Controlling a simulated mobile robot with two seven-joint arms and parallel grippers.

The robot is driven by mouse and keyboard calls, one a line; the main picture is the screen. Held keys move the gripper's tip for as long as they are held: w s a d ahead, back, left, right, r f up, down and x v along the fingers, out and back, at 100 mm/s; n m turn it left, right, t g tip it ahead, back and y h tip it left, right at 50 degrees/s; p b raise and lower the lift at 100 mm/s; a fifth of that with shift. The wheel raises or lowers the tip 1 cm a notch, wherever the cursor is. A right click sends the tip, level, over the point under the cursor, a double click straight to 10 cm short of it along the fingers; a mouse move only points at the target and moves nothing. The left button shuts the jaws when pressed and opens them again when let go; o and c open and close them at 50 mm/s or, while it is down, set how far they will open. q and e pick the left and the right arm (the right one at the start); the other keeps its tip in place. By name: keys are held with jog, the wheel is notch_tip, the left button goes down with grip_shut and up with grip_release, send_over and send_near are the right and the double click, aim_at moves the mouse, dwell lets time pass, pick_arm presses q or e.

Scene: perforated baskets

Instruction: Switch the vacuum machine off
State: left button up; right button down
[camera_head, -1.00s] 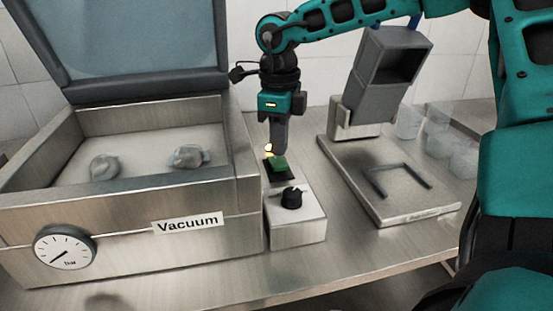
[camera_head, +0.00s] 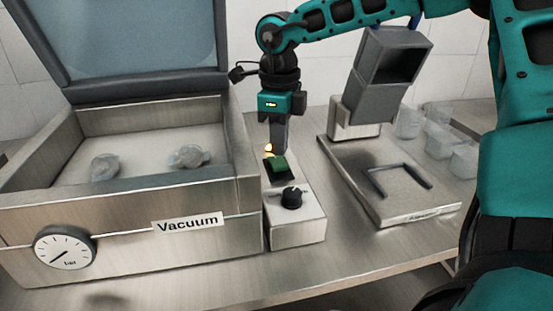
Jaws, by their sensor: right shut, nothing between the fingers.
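The vacuum machine (camera_head: 130,230) stands at the left with its lid (camera_head: 140,45) raised, a "Vacuum" label and a round gauge (camera_head: 64,247) on its front. Beside it is a steel control box (camera_head: 298,234) with a black knob (camera_head: 291,197) and a green rocker switch (camera_head: 279,167) in a dark frame. A small yellow light glows just behind the switch. My right gripper (camera_head: 279,150) points down, shut and empty, with its tip just above the back end of the switch. I cannot tell whether it touches. My left gripper is not in view.
Two wrapped lumps (camera_head: 188,156) lie in the machine's open chamber. A bag sealer-like device with a grey head (camera_head: 388,75) and flat steel base (camera_head: 400,200) stands to the right. Clear plastic containers (camera_head: 440,140) are behind it. The steel table's front edge is clear.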

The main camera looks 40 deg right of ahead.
aim_at(279, 164)
jog(key=shift+f+b, duration=1.4)
jog(key=shift+f, duration=0.1)
dwell(0.5)
jog(key=shift+r, duration=0.15)
jog(key=shift+r+p, duration=2.2)
jog(key=shift+r, duration=1.25)
jog(key=shift+s+f, duration=0.1)
